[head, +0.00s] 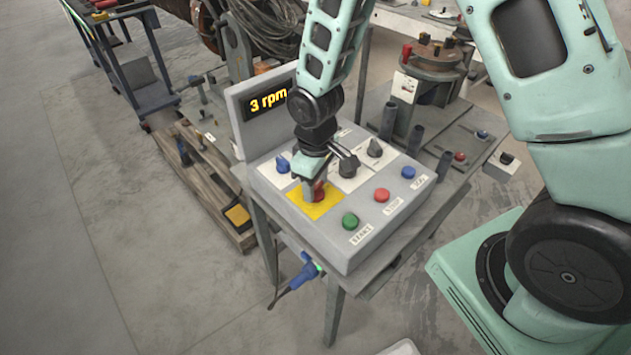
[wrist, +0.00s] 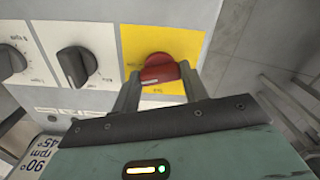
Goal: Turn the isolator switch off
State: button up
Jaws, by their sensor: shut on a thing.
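The isolator switch is a red rotary knob (head: 320,190) on a yellow plate (head: 300,204) at the front left of the grey control box (head: 345,255). In the wrist view the red knob (wrist: 160,68) sits on the yellow plate (wrist: 140,38), with a pale pointer mark on its face. My gripper (head: 313,192) reaches down onto the knob from above. In the wrist view my gripper (wrist: 160,88) has one finger on each side of the knob and is shut on it. The fingers hide part of the knob in the head view.
The box also carries black knobs (head: 375,148), a blue knob (head: 283,166), and green (head: 350,221), red (head: 382,195) and blue (head: 408,172) buttons. A display (head: 267,100) reads "3 rpm". Floor at left is clear.

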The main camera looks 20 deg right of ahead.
jog(key=n, duration=0.3)
jog(key=shift+n+p, duration=0.3)
jog(key=shift+n, duration=0.1)
jog(key=n, duration=0.3)
jog(key=shift+r+n+p, duration=0.1)
jog(key=shift+n+p, duration=0.2)
jog(key=shift+p, duration=0.1)
jog(key=n+p, duration=0.1)
jog(key=n, duration=0.2)
jog(key=shift+n, duration=0.3)
jog(key=shift+n+p, duration=0.55)
jog(key=shift+n, duration=1.05)
jog(key=o, duration=1)
notch_tip(320, 180, up, 17)
jog(key=p, duration=0.1)
jog(key=shift+r, duration=0.15)
